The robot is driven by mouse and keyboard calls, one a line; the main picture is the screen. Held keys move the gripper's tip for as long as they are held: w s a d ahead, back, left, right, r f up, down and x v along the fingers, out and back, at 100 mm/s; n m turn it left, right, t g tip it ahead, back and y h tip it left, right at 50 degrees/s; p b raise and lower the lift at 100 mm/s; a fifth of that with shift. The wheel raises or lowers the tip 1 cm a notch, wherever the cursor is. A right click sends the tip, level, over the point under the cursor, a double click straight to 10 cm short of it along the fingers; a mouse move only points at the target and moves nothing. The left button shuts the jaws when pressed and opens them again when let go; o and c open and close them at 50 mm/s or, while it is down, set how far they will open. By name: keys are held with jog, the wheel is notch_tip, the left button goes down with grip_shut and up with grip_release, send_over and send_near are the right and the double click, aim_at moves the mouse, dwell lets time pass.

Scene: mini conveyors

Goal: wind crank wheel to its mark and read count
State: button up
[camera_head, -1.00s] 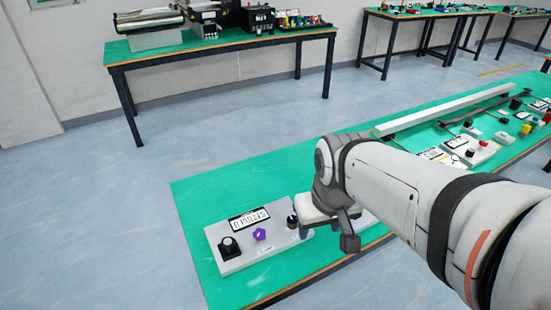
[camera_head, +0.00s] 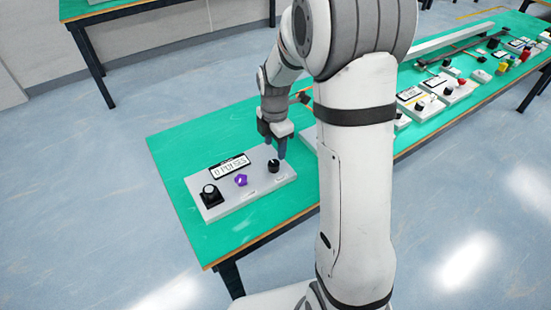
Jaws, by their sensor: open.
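A light grey panel box (camera_head: 226,207) lies near the front left end of the green bench. Its display (camera_head: 230,166) seems to read "0 PULSES". On the box are a black knob with a pale top (camera_head: 210,195) at left, a purple lobed knob (camera_head: 241,180) in the middle and a round black knob (camera_head: 274,166) at right. I cannot tell which is the crank wheel, and no mark is legible. My gripper (camera_head: 275,147) points down, open and empty, just above and behind the right black knob. Whether it touches that knob is unclear.
The green bench (camera_head: 180,150) is bare left of and behind the box. Other panels with knobs (camera_head: 460,91) and a long white rail (camera_head: 445,38) lie farther right on the bench. My arm hides part of the bench. Another table (camera_head: 110,10) stands at the back left.

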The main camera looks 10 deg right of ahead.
aim_at(275, 162)
notch_tip(275, 162, down, 7)
jog(key=shift+f, duration=0.1)
jog(key=shift+c, duration=0.3)
jog(key=c, duration=0.9)
